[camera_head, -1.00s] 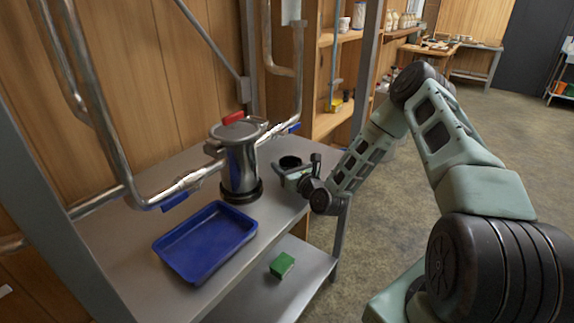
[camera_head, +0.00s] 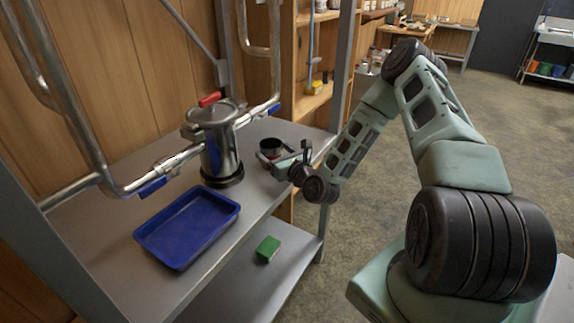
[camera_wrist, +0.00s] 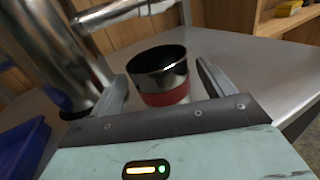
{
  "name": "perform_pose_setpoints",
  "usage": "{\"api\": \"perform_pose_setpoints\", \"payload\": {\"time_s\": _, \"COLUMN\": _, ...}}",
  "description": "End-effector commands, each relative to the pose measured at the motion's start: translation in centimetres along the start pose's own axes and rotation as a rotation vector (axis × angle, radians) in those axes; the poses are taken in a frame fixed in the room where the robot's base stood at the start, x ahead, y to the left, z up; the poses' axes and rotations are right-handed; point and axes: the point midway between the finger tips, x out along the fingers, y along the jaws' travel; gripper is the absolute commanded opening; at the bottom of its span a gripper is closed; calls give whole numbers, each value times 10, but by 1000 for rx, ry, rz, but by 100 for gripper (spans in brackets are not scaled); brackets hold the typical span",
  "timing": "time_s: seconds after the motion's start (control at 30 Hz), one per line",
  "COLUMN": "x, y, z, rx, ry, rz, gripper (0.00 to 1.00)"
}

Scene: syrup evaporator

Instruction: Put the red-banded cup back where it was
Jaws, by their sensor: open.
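The red-banded cup (camera_wrist: 162,78) is a dark, shiny metal cup with a red band around its lower part. It stands upright on the grey metal table, to the right of the steel canister. It also shows in the head view (camera_head: 271,148), partly hidden by my gripper. My gripper (camera_head: 273,157) is open, with one finger on each side of the cup in the wrist view (camera_wrist: 165,82). A gap shows between the cup and the right finger. I cannot tell how close the left finger is.
The steel canister (camera_head: 219,150) with a red handle stands close left of the cup. A blue tray (camera_head: 150,243) lies at the table's front left. A green sponge (camera_head: 268,248) lies on the lower shelf. The table's right edge is near my gripper.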

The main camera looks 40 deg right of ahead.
Motion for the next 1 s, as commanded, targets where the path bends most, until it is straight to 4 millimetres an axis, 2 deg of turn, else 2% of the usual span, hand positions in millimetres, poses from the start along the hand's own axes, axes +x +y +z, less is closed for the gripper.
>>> {"api": "perform_pose_setpoints", "payload": {"time_s": 0.03, "x": -13, "y": -1, "z": -4, "rx": 2, "ry": 3, "rz": -1, "gripper": 81}}
{"api": "perform_pose_setpoints", "payload": {"time_s": 0.2, "x": -47, "y": -1, "z": -3, "rx": 2, "ry": 2, "rz": -2, "gripper": 81}}
{"api": "perform_pose_setpoints", "payload": {"time_s": 0.4, "x": -71, "y": 0, "z": -1, "rx": 0, "ry": 1, "rz": -1, "gripper": 81}}
{"api": "perform_pose_setpoints", "payload": {"time_s": 0.57, "x": -77, "y": 0, "z": 0, "rx": 0, "ry": 0, "rz": 0, "gripper": 81}}
{"api": "perform_pose_setpoints", "payload": {"time_s": 1.0, "x": -77, "y": 0, "z": 0, "rx": 0, "ry": 0, "rz": 0, "gripper": 81}}
